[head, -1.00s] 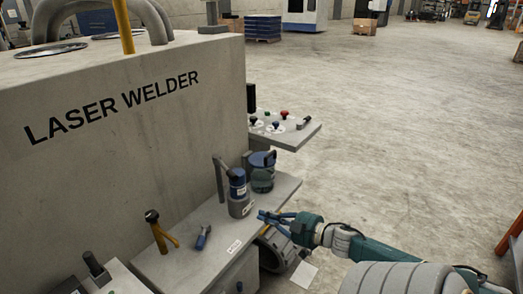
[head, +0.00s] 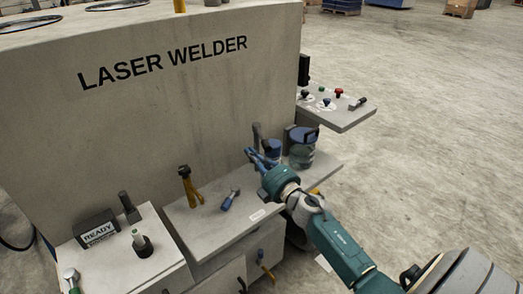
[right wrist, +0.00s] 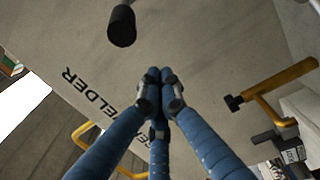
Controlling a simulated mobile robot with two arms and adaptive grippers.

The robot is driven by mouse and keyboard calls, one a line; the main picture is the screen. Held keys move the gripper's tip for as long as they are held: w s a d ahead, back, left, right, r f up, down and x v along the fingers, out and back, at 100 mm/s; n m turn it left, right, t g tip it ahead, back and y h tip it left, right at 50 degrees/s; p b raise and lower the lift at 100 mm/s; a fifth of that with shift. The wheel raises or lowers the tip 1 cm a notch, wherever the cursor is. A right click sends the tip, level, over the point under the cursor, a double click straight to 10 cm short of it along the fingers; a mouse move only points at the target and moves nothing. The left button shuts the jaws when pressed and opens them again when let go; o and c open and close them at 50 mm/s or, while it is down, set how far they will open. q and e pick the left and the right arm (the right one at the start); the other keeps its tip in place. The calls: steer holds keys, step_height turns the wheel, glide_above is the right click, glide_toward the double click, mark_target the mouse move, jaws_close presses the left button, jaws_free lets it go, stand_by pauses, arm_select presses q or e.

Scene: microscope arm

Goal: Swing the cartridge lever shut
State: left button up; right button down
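The blue cartridge (head: 273,150) stands on the ledge of the laser welder, partly hidden behind my right gripper. A dark upright handle (head: 257,134), which looks like the cartridge lever, rises just behind its left side. My right gripper (head: 251,156) is in front of the handle, its blue fingers pointing up and left. In the right wrist view the fingertips (right wrist: 158,76) are drawn together with nothing visible between them. A black rounded handle end (right wrist: 121,27) is beyond and left of the tips, apart from them in the picture. My left gripper is not in view.
A yellow lever with a black knob (head: 186,174) and a small blue-handled tool (head: 230,200) are left of my right gripper. A dark blue-green canister (head: 302,150) stands right of the cartridge. A button shelf (head: 345,117) juts out at right. Open floor lies beyond.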

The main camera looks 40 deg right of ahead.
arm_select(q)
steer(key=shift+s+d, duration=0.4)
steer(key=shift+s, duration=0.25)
arm_select(e)
steer(key=d, duration=0.3)
steer(key=shift+w+d+f, duration=0.1)
steer(key=shift+d+f, duration=0.25)
steer(key=shift+f, duration=0.05)
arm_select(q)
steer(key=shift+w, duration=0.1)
